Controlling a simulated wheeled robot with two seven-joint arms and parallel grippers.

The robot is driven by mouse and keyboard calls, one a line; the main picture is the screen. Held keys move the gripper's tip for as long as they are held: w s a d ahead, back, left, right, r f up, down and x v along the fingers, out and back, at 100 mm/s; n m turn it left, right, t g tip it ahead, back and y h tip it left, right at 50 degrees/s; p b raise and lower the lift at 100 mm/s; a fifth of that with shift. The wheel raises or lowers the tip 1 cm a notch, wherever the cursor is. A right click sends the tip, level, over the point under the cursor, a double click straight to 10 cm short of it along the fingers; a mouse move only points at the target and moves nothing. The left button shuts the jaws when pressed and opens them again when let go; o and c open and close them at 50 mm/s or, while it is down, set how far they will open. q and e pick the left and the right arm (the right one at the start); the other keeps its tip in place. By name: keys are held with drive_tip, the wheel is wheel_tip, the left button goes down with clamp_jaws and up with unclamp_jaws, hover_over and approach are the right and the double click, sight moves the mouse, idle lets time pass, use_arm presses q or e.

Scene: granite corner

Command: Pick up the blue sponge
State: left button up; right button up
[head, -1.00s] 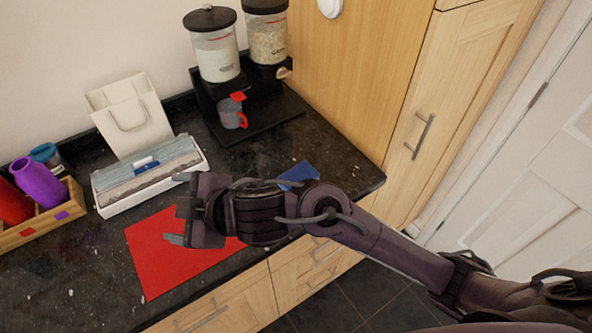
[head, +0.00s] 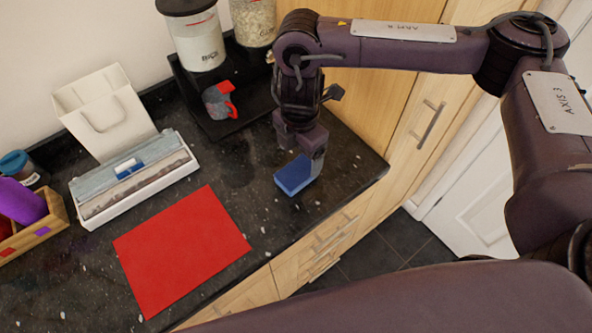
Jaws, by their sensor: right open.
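The blue sponge (head: 293,176) lies on the dark granite counter, right of the red mat. My right gripper (head: 304,161) points down at the sponge from above. Its jaws are open, with one finger at the sponge's right end; the other finger is mostly hidden behind the gripper body and sponge. I cannot tell whether the fingers touch the sponge. My left gripper is not in view.
A red mat (head: 182,250) lies flat on the counter (head: 262,220). A white box (head: 135,180), a white holder (head: 104,112) and a wooden crate (head: 38,232) are at left. The counter's front edge is close to the sponge.

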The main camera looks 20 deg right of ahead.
sight(297, 171)
drive_tip(key=f, duration=0.6)
drive_tip(key=shift+a+f, duration=0.25)
drive_tip(key=shift+w, duration=0.1)
drive_tip(key=c, duration=1.1)
drive_tip(key=shift+o, duration=0.2)
drive_tip(key=shift+r, duration=0.15)
wheel_tip(297, 171, up, 20)
drive_tip(key=p, duration=0.1)
